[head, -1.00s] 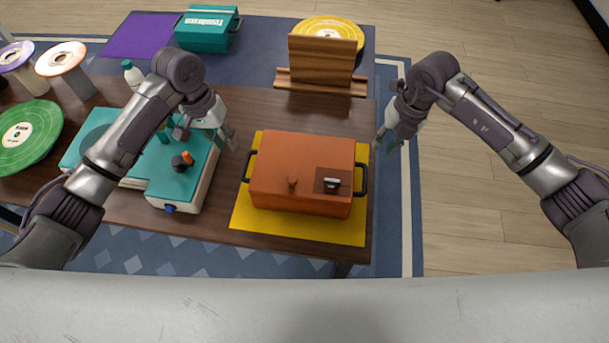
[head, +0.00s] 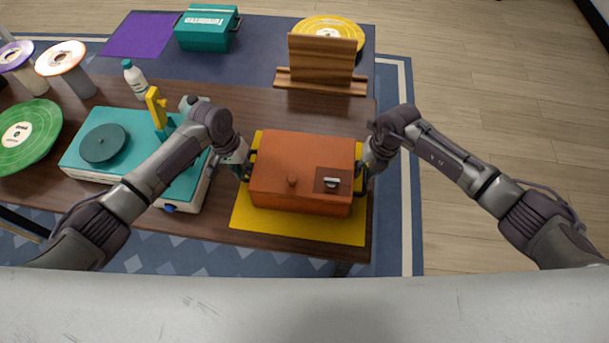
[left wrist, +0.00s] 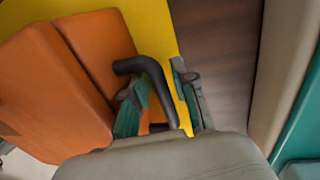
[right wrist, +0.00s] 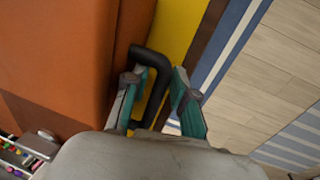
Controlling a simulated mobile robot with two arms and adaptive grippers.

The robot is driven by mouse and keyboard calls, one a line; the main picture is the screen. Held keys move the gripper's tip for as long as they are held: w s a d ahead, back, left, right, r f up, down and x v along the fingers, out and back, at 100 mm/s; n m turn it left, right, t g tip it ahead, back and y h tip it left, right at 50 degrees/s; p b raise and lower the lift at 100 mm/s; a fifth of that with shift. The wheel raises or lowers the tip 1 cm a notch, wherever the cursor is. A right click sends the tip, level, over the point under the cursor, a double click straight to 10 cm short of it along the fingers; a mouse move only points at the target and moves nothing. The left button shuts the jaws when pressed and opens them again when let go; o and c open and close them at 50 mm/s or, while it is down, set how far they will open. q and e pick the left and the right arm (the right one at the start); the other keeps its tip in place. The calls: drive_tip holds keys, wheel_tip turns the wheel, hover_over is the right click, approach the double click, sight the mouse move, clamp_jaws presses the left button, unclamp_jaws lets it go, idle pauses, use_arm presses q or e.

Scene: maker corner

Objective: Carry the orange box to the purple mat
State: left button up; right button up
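The orange box (head: 300,165) rests on the yellow mat (head: 270,226) at the table's near right, with a black handle at each side. The purple mat (head: 138,36) lies bare at the far left. My left gripper (head: 243,164) is at the box's left handle; in the left wrist view the handle (left wrist: 152,72) runs between its parted fingers. My right gripper (head: 366,168) is at the right handle; in the right wrist view that handle (right wrist: 158,68) is between its parted fingers. Both grippers look open around the handles. The box's underside is hidden.
A teal record player (head: 100,170) stands left of the box, with a white bottle (head: 135,80) behind it. A wooden stand (head: 322,62) is behind the box. A teal case (head: 207,30) sits right beside the purple mat. Spools and a green record are at left.

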use_arm(q)
drive_tip(key=shift+c, duration=0.2)
clamp_jaws()
use_arm(e)
clamp_jaws()
use_arm(q)
drive_tip(key=shift+w+r, duration=0.1)
drive_tip(key=shift+r, duration=0.1)
use_arm(e)
drive_tip(key=shift+w+r, duration=0.1)
drive_tip(key=shift+r, duration=0.1)
